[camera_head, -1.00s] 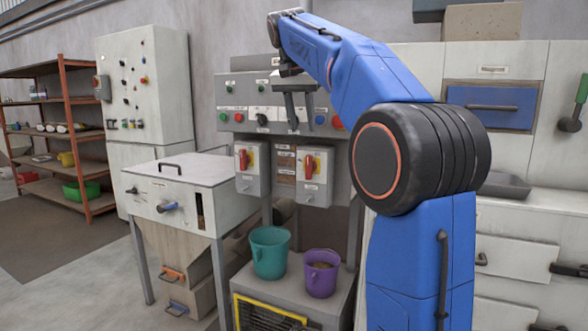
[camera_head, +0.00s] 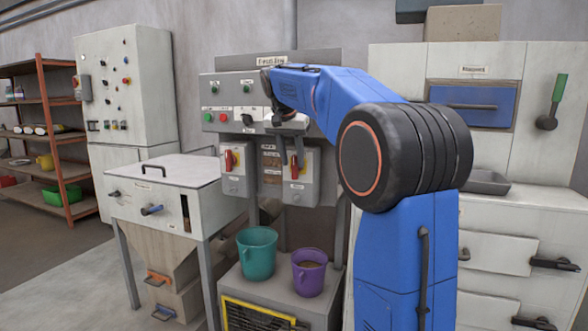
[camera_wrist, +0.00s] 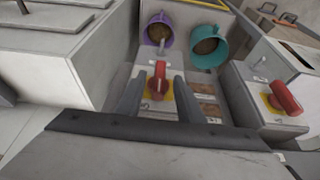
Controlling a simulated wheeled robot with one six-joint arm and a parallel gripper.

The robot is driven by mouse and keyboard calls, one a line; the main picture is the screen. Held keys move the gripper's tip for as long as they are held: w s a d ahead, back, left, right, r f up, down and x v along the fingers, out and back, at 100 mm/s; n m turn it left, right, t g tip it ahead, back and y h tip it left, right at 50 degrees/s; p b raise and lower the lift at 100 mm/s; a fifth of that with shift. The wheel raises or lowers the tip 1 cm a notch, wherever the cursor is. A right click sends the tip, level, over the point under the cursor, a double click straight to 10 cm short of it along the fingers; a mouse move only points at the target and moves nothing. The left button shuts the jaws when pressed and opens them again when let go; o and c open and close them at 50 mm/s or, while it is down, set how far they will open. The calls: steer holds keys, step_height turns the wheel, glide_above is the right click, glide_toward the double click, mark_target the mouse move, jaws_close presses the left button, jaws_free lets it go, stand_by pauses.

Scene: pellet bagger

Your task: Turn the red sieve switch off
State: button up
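Two grey switch boxes with red handles on yellow plates hang below the control panel. The left red switch (camera_head: 230,160) and the right red switch (camera_head: 295,171) both stand about upright; their small labels are too blurred to read, so I cannot tell which is the sieve switch. My gripper (camera_head: 291,150) is open in front of the right box. In the wrist view its fingertips (camera_wrist: 159,79) lie on either side of the right switch's red handle (camera_wrist: 158,70), with gaps and no visible contact. The left switch (camera_wrist: 284,97) lies off to the right there.
A teal bucket (camera_head: 257,254) and a purple bucket (camera_head: 309,274) with brown contents stand on the ledge below. The panel (camera_head: 220,92) with buttons is just above my gripper. A white hopper (camera_head: 165,190) stands left, cabinets (camera_head: 500,225) right.

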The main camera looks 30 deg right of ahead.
mark_target(294, 165)
steer(key=shift+x, duration=1.95)
steer(key=shift+r, duration=0.1)
jaws_close()
